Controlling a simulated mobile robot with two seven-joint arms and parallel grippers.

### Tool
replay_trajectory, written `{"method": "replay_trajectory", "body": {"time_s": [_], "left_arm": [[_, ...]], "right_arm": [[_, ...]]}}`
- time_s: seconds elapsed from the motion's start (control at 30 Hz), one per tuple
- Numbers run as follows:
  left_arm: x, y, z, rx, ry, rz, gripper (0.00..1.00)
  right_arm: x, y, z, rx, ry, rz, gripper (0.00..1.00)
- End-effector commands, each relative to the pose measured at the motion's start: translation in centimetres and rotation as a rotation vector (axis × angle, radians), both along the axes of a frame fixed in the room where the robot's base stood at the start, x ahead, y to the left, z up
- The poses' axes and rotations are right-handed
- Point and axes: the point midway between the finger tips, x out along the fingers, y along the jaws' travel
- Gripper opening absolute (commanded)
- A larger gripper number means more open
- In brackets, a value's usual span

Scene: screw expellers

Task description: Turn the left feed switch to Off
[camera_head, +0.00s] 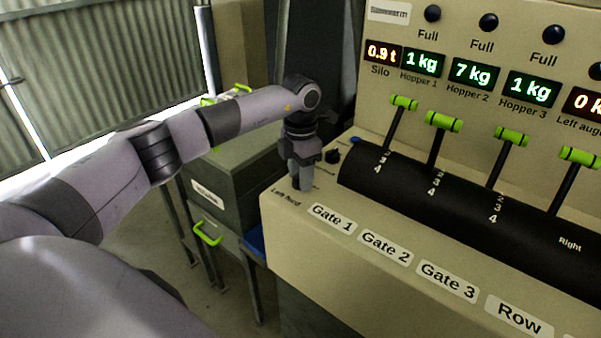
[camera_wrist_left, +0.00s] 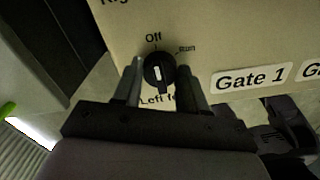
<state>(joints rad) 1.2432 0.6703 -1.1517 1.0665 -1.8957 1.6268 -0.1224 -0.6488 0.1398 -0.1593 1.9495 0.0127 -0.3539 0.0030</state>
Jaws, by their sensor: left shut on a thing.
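The left feed switch (camera_wrist_left: 158,72) is a small black rotary knob with a white mark, on the beige panel in the left wrist view. The word Off is printed above it and Run to its upper right; a partly hidden Left feed label is below. The white mark runs roughly up and down the picture; which end is the pointer is hard to tell. My left gripper (camera_head: 302,184) points down at the panel's left end, shut on the knob, one finger on each side. In the head view the gripper hides the knob.
Another black knob (camera_head: 332,156) stands just behind the gripper. A black curved cover (camera_head: 420,205) with several green-handled levers lies to the right. Gate 1 (camera_head: 332,218) and other labels line the panel front. A grey cabinet (camera_head: 235,165) stands left of the panel.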

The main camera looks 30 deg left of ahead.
Motion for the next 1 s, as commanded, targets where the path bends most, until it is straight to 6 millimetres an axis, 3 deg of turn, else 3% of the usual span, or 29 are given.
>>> {"method": "replay_trajectory", "body": {"time_s": [0.2,0.23,0.3,0.67,1.0], "left_arm": [[0.0,0.0,0.0,-0.001,-0.002,0.002,0.11],[0.0,0.0,0.0,-0.001,-0.002,0.002,0.51],[0.0,0.0,0.0,0.000,-0.001,0.002,0.67],[0.1,0.0,0.6,0.000,-0.003,0.000,0.67],[0.1,0.0,5.8,-0.001,-0.004,0.000,0.67]], "right_arm": [[0.0,0.0,0.0,0.000,0.000,0.000,0.00],[0.0,0.0,0.0,0.000,0.000,0.000,0.00],[0.0,0.0,0.0,0.000,0.000,0.000,0.00],[0.0,0.0,-0.2,0.000,0.001,0.000,0.00],[0.0,0.0,-0.9,0.000,0.001,0.000,0.00]]}}
